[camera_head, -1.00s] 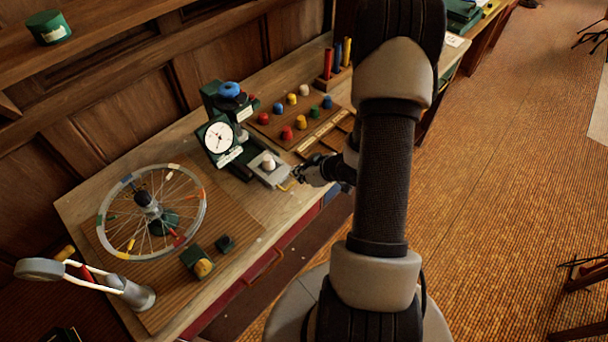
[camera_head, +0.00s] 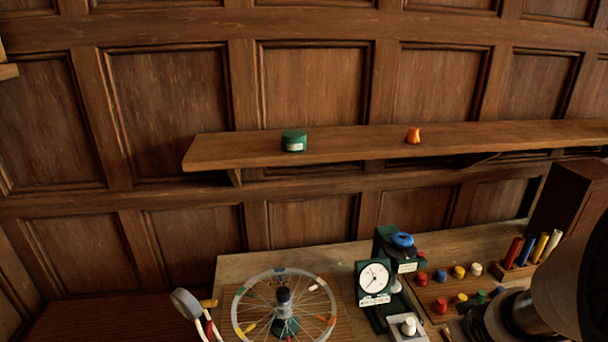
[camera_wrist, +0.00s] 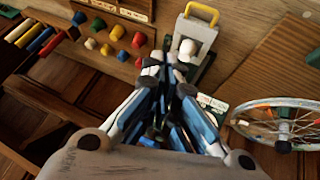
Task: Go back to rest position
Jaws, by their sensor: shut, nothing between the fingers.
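My gripper (camera_wrist: 172,66) shows in the wrist view, its fingers drawn together and empty. It hangs above the bench, and its tips appear close to a grey plate (camera_wrist: 187,31) with a yellow handle and a white knob (camera_wrist: 187,48). I cannot tell the height of the gap. In the head view only part of my arm shows at the lower right, and the gripper is out of frame there.
A dial gauge stand (camera_head: 374,278) and a spoked wheel (camera_head: 240,300) stand on the bench. Coloured knobs sit on a board (camera_head: 432,310) near several coloured rods (camera_head: 527,250). A wall shelf (camera_head: 350,145) bears a green tin (camera_head: 293,141) and an orange piece (camera_head: 413,135).

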